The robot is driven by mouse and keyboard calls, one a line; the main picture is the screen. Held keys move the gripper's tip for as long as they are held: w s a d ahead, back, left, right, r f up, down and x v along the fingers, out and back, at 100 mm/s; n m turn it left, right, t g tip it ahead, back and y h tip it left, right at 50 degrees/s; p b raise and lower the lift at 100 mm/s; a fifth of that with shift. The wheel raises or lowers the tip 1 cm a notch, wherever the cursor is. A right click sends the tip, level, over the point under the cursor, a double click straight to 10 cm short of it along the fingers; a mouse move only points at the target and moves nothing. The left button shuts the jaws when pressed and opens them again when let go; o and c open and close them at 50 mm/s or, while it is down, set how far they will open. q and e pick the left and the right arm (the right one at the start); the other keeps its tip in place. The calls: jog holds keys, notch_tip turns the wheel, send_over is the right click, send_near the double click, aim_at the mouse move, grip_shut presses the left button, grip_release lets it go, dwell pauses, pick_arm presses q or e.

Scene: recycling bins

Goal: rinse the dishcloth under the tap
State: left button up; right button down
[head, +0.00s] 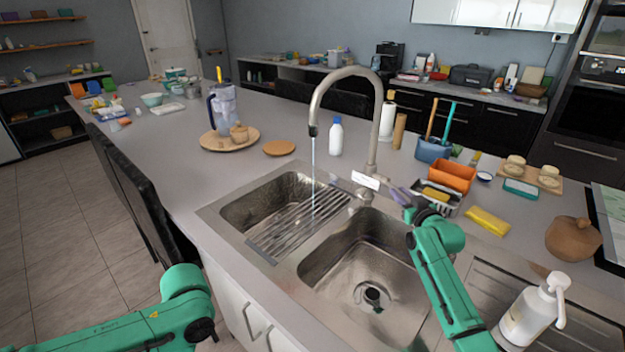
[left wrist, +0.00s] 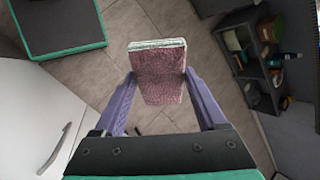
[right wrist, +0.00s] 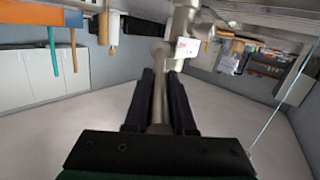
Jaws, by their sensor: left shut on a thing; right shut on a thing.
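The dishcloth (left wrist: 158,78), a folded pinkish-red cloth with a pale edge, is between the fingers of my left gripper (left wrist: 160,73) in the left wrist view. My right gripper (head: 397,195) is at the tap's base on the right side. In the right wrist view its fingers are shut around the metal tap lever (right wrist: 160,88).
The left basin (head: 262,205) holds a wire drying rack (head: 290,225); the right basin (head: 350,265) is empty. A white bottle (head: 336,137), an orange container (head: 451,177) and a soap dispenser (head: 530,313) stand around the sink.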

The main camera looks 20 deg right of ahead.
jog(key=c, duration=0.8)
grip_release()
jog(key=shift+o, duration=0.2)
jog(key=shift+s+a+f, duration=0.1)
jog(key=shift+s, duration=0.45)
pick_arm(q)
jog(key=shift+f+b, duration=0.8)
jog(key=shift+b, duration=0.2)
pick_arm(e)
jog(key=v, duration=1)
jog(key=shift+s, duration=0.4)
